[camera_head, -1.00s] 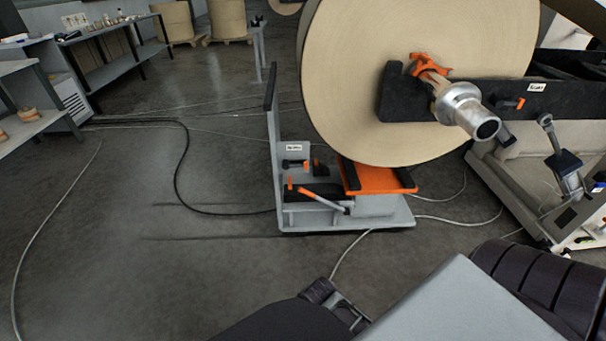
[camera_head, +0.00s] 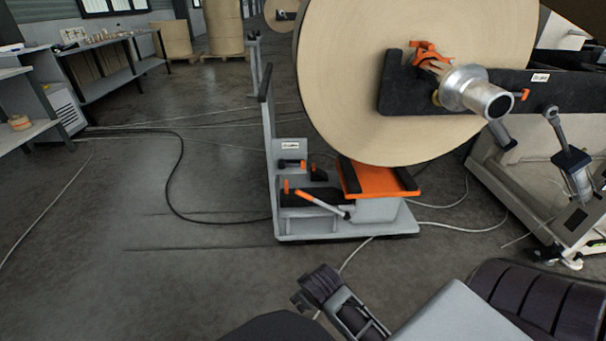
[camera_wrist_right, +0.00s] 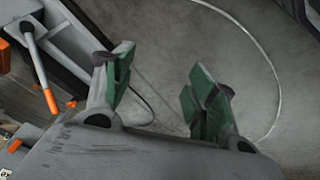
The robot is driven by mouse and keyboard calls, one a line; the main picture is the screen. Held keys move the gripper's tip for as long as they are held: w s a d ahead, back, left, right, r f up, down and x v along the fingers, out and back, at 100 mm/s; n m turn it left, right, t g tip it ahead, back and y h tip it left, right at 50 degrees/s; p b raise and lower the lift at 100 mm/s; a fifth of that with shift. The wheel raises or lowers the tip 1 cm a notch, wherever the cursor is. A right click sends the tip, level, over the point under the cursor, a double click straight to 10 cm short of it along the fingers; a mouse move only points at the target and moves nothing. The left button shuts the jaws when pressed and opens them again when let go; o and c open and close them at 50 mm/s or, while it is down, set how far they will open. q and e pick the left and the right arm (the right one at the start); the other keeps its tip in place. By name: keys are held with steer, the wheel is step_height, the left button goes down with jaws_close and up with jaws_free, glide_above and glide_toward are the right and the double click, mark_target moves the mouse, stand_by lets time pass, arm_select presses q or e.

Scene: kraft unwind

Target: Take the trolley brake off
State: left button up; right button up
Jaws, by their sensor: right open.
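The grey trolley (camera_head: 345,236) stands under the big paper roll, with an orange cradle (camera_head: 378,180) on top. I cannot tell for certain which is the brake. My right gripper (camera_head: 318,288) is low in front of the trolley, apart from it. In the right wrist view its green-padded fingers (camera_wrist_right: 160,85) are spread, with bare floor between them. My left gripper is not in view.
The paper roll (camera_head: 350,90) rises above the trolley, beside a dark arm and metal shaft end (camera_head: 490,100). A machine frame (camera_head: 520,170) stands at the right. Cables (camera_head: 172,180) cross the floor. The floor left of the trolley is otherwise clear.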

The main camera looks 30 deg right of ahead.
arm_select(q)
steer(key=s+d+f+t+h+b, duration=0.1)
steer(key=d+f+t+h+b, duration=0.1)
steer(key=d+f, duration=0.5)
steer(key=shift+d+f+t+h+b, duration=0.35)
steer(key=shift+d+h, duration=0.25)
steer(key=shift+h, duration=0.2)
arm_select(e)
steer(key=w+d+r+n+t+h, duration=0.4)
steer(key=w+d, duration=0.5)
steer(key=w, duration=0.5)
steer(key=w+d+r+n+t+h, duration=0.3)
steer(key=w+d+r+n+t, duration=0.2)
steer(key=w, duration=0.9)
steer(key=d+r+t, duration=0.2)
steer(key=d+r, duration=0.1)
steer(key=d, duration=0.1)
steer(key=shift+w+d+r+n+h, duration=0.2)
steer(key=shift+w+r+n+h, duration=0.15)
steer(key=shift+n+h, duration=0.05)
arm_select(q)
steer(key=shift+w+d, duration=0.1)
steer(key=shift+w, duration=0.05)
arm_select(e)
steer(key=shift+w, duration=0.1)
